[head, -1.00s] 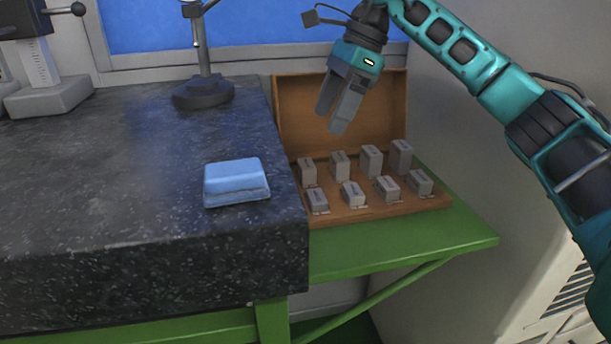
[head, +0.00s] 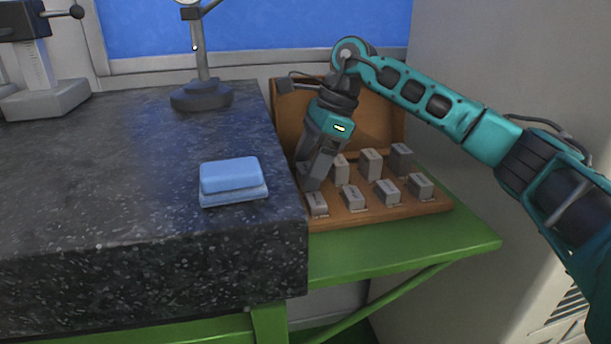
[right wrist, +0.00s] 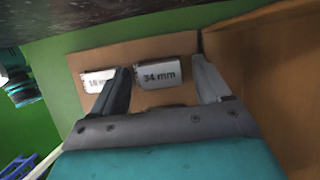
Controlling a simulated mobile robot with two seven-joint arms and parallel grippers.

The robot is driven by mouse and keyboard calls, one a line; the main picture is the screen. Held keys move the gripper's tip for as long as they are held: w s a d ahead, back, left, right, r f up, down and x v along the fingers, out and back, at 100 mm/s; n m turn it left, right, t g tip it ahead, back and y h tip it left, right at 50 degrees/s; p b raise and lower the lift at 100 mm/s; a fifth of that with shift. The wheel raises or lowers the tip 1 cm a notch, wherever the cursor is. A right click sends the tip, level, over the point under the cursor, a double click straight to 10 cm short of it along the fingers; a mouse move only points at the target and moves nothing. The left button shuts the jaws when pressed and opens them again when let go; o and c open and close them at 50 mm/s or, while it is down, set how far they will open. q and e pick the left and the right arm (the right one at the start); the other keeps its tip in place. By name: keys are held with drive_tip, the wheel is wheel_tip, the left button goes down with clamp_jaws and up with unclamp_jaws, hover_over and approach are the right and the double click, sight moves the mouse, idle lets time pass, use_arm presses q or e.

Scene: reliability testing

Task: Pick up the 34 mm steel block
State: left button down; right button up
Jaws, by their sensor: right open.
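The 34 mm steel block (right wrist: 164,73) lies in the right wrist view with its label facing the camera. My right gripper (right wrist: 163,86) is open, with one finger on each side of this block; a gap shows on both sides. In the head view the right gripper (head: 308,178) points down at the back left corner of the wooden case (head: 425,207), where its fingers hide most of the block there. Whether the fingertips touch the block cannot be told. My left gripper is not in view.
Several other grey blocks stand in the case, among them a smaller labelled block (right wrist: 97,81) just outside one finger. The dark granite slab (head: 120,200) rises close to the left of the case. The case lid stands open behind.

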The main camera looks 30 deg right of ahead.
drive_tip(key=shift+c, duration=0.4)
drive_tip(key=c, duration=1.2)
drive_tip(key=shift+c, duration=0.4)
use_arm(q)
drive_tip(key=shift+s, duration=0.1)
use_arm(e)
drive_tip(key=shift+r, duration=0.15)
